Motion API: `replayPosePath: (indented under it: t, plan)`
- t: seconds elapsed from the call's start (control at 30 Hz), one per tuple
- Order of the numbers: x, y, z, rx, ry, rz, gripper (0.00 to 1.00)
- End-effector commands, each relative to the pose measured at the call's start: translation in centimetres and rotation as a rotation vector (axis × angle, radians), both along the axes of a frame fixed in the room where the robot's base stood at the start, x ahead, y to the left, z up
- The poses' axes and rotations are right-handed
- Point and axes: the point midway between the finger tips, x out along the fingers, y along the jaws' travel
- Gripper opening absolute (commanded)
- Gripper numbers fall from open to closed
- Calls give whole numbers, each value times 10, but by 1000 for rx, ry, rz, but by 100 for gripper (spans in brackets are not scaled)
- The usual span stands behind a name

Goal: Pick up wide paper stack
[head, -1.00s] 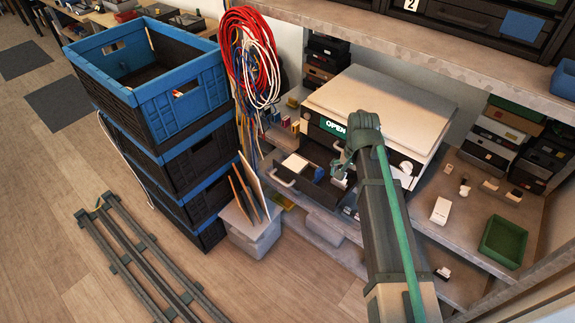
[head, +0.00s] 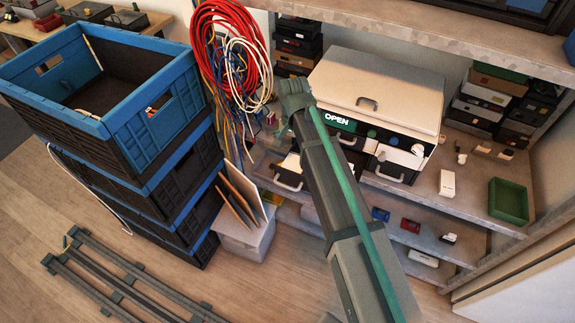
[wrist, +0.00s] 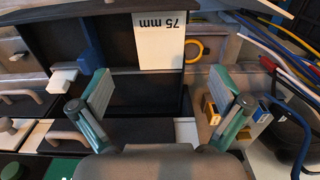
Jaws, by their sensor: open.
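A flat white piece marked "75 mm" (wrist: 158,42), which looks like the wide paper stack, lies in a dark open drawer (wrist: 130,85) in the wrist view, its text upside down. In the head view a white patch (head: 290,162) shows in the pulled-out drawer, partly covered by my arm. My gripper (wrist: 162,103) is open and empty, its two green-padded fingers apart over the near part of the drawer. The white piece is beyond the fingertips, with a gap.
A white-topped cabinet with an OPEN sign (head: 338,120) stands behind the drawer. Hanging cables (head: 240,55) and stacked blue-black crates (head: 150,170) are on the left. A blue part (wrist: 88,45) is in the drawer. Small blue and yellow blocks (wrist: 211,108) sit right of it.

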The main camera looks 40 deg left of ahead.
Motion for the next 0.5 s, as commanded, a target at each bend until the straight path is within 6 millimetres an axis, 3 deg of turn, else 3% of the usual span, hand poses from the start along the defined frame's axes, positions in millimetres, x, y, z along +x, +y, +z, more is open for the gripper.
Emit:
replayPosePath:
  t: [0.2,0.5]
  plan:
    - [0,-1,-31,-2,2,0,100]
    - [-1,0,-48,-1,2,1,100]
